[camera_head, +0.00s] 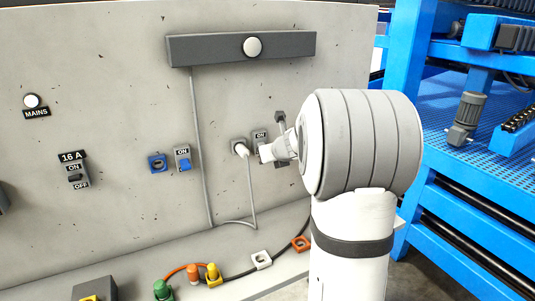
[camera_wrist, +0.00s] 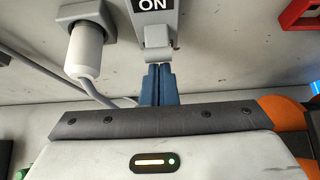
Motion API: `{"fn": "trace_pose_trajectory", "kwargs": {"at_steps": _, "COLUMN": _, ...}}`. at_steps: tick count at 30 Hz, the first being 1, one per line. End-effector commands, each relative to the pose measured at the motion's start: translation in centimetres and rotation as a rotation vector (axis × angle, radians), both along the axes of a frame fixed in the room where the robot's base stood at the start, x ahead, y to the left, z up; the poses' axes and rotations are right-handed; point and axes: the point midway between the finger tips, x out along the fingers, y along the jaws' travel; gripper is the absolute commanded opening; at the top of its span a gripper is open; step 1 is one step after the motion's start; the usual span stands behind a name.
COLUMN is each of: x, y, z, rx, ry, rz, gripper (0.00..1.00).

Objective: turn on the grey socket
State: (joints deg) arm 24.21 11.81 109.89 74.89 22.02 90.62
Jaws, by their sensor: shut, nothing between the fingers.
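The grey socket (camera_head: 240,147) is on the pale wall panel, with a white plug (camera_head: 243,152) in it. In the wrist view the grey socket (camera_wrist: 92,14) and the white plug (camera_wrist: 86,46) are at upper left. Just right of the socket is a grey switch plate (camera_head: 260,135) marked ON; it also shows in the wrist view (camera_wrist: 153,20). Its grey toggle (camera_wrist: 158,52) hangs at the plate's lower end. My gripper (camera_wrist: 157,70) is shut and empty, its blue fingertips right below the toggle, touching or almost. In the head view my wrist hides the fingertips.
A blue socket (camera_head: 157,163) with its own ON switch (camera_head: 183,159) is to the left. A red square frame (camera_wrist: 300,14) is at the wrist view's upper right. A ledge below holds several coloured plugs and a white square piece (camera_head: 261,260). Blue machinery (camera_head: 460,200) stands at right.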

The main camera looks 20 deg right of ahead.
Motion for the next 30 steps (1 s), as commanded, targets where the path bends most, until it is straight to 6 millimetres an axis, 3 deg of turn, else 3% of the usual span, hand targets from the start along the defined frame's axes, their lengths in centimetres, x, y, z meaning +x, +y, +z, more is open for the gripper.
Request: {"fn": "trace_pose_trajectory", "kwargs": {"at_steps": 30, "x": -0.11, "y": 0.08, "z": 0.74, "rx": -0.004, "ry": 0.097, "rz": 0.001, "gripper": 0.00}}
